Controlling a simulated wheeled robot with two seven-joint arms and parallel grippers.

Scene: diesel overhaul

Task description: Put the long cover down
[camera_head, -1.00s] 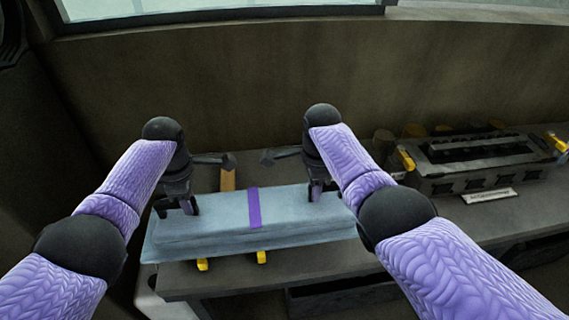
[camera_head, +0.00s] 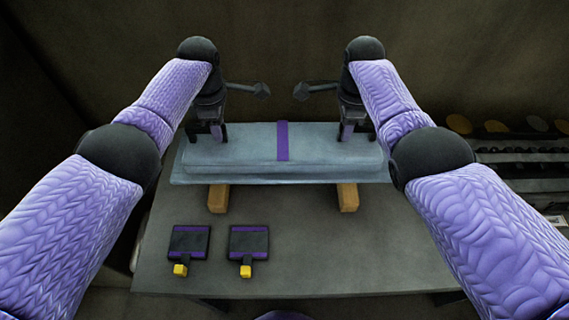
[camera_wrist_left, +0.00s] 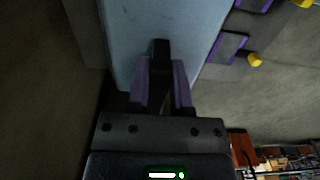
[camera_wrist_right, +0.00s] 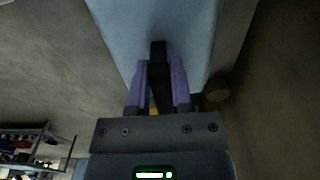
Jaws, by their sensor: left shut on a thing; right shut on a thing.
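The long cover (camera_head: 246,146) is a pale blue-grey slab with a purple band across its middle. It lies level near the back of the table, over two wooden blocks (camera_head: 218,198) (camera_head: 347,198) that show under its front edge. I cannot tell whether it touches them. My left gripper (camera_head: 217,134) is shut on a dark handle at its left end, and my right gripper (camera_head: 348,133) is shut on a handle at its right end. Both wrist views show purple-sided fingers closed around a dark bar, with the cover (camera_wrist_left: 165,25) (camera_wrist_right: 150,25) beyond.
Two dark pads (camera_head: 188,242) (camera_head: 248,241) with purple stripes and yellow tabs lie on the table (camera_head: 330,255) in front of the cover. The table's front right is clear. A wall stands close behind, and a rack of parts (camera_head: 520,158) is at the right.

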